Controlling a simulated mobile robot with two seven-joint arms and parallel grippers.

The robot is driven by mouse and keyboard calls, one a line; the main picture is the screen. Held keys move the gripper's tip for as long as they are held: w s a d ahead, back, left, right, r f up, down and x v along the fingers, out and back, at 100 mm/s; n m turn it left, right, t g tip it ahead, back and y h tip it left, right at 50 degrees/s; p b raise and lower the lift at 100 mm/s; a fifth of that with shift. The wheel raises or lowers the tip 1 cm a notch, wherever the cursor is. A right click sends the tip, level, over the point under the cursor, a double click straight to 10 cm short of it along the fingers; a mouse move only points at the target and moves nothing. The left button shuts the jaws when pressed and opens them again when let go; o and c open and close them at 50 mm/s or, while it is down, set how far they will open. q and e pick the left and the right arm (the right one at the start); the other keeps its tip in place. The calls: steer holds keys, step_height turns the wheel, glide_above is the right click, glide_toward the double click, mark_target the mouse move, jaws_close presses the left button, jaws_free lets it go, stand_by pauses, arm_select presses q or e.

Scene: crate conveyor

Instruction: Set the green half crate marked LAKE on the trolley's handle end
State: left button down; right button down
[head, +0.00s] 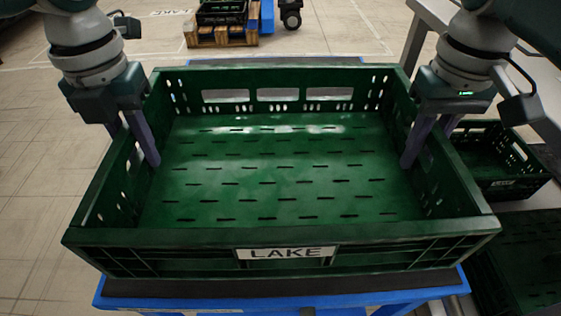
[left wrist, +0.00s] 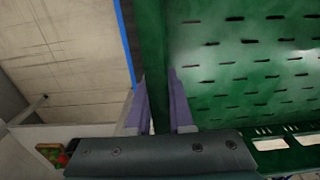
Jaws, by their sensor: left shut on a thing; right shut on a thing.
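The green half crate (head: 210,237), with a LAKE label (head: 286,253) on its near wall, is empty and looks level. My left gripper (head: 136,148) is shut on its left wall, one finger inside and one outside. The left wrist view also shows that wall between the two purple fingers (left wrist: 157,88). My right gripper (head: 428,148) is shut on the right wall in the same way. The blue trolley (head: 280,300) with a dark top is directly under the crate. I cannot tell whether the crate touches it.
Another green crate (head: 505,186) is at the right, with more green crate (head: 530,250) nearer at the lower right. A wooden pallet (head: 207,38) with a dark crate stands on the floor at the back. Floor at the left is clear.

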mark_target(153, 174)
arm_select(q)
steer(key=shift+a+f, duration=0.1)
steer(key=shift+f, duration=0.35)
arm_select(e)
steer(key=shift+d+f, duration=0.1)
steer(key=shift+f, duration=0.4)
